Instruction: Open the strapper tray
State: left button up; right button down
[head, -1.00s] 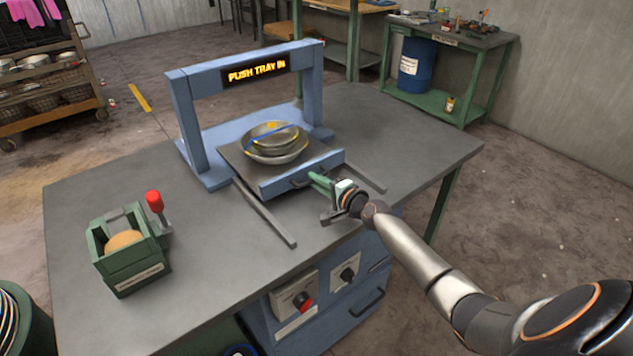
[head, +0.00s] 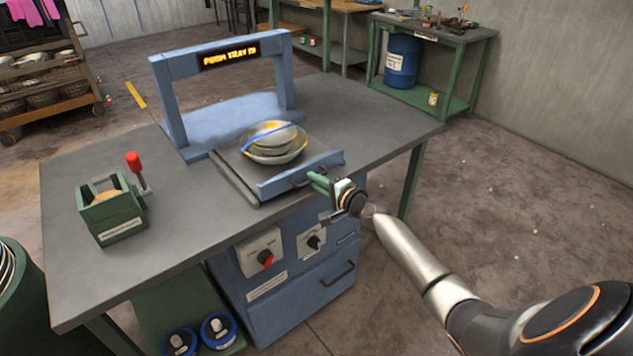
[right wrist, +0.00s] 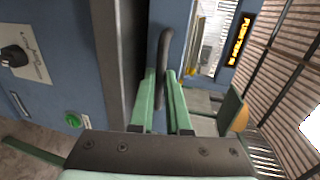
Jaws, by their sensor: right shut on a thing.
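My right gripper (head: 318,180) is at the handle's right part. In the right wrist view, the green fingers (right wrist: 163,88) are shut around the dark handle bar (right wrist: 162,55). My left gripper is not in view.
The grey table (head: 90,255) has a green box with a red-knobbed lever (head: 112,212) at left. Below the tray are a red switch (head: 266,258), a black knob (head: 314,242) and a blue drawer (head: 320,290). A blue drum (head: 401,62) stands at the back right.

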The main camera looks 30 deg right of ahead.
jog(key=shift+s, duration=0.35)
jog(key=c, duration=0.9)
grip_release()
jog(key=p+v, duration=0.2)
jog(key=v, duration=1)
jog(key=shift+s+d+r, duration=0.1)
jog(key=shift+s, duration=0.1)
